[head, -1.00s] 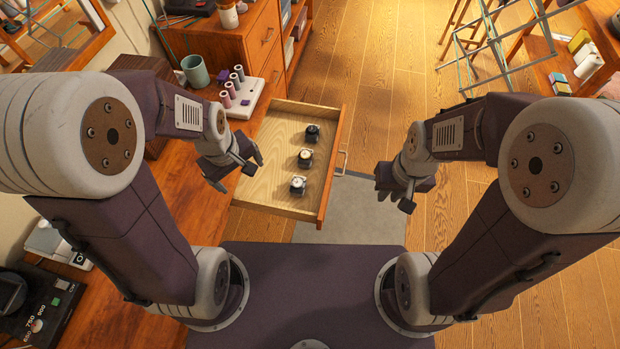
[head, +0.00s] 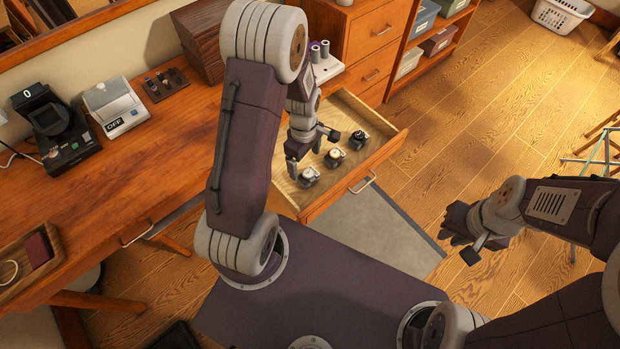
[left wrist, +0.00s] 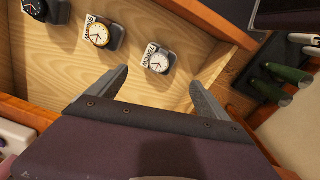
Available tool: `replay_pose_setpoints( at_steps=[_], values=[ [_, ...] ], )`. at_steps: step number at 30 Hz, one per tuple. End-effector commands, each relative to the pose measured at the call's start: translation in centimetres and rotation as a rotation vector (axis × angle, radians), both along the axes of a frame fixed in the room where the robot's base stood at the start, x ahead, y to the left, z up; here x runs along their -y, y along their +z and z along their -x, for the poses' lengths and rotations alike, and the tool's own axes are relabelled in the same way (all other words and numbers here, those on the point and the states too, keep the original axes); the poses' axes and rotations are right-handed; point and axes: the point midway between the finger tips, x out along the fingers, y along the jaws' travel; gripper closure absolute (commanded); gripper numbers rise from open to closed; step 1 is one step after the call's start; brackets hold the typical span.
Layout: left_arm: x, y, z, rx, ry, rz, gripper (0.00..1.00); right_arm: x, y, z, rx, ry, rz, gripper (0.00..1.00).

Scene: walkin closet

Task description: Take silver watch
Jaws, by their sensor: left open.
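The silver watch (head: 308,177) has a white face and sits on a small grey stand in the open drawer, nearest of three watches in a row. In the left wrist view the silver watch (left wrist: 159,62) lies just beyond the gap between my fingertips, with a small label beside it. My left gripper (head: 312,153) is open and empty above the drawer; its fingers (left wrist: 158,78) show apart in the wrist view. The gripper does not visibly touch the watch. My right gripper (head: 462,246) hangs over the floor to the right; its jaw opening is unclear.
A gold-toned watch (head: 334,157) and a black watch (head: 359,137) stand farther along the drawer. The drawer's front panel (head: 352,178) and side walls surround them. The wooden desk (head: 150,165) holds several devices.

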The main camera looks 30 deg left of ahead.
Motion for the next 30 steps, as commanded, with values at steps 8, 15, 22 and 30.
replay_pose_setpoints(
  at_steps=[8,15,22,30],
  values=[
    [0.1,-3.5,0.0,-0.002,-0.002,0.001,0.11,0.0,-0.7,0.0,0.0,0.0,0.0,0.82],
    [0.1,-6.5,-0.1,-0.004,-0.003,0.0,0.11,0.0,-1.4,0.0,0.0,0.0,0.0,0.82],
    [0.2,-8.7,-0.3,0.0,-0.003,0.0,0.11,0.0,-1.7,0.0,0.0,0.0,0.0,0.82],
    [0.2,-8.6,-0.3,0.0,-0.003,0.0,0.39,0.0,-1.6,0.0,0.0,0.0,0.0,0.82]
  ],
)
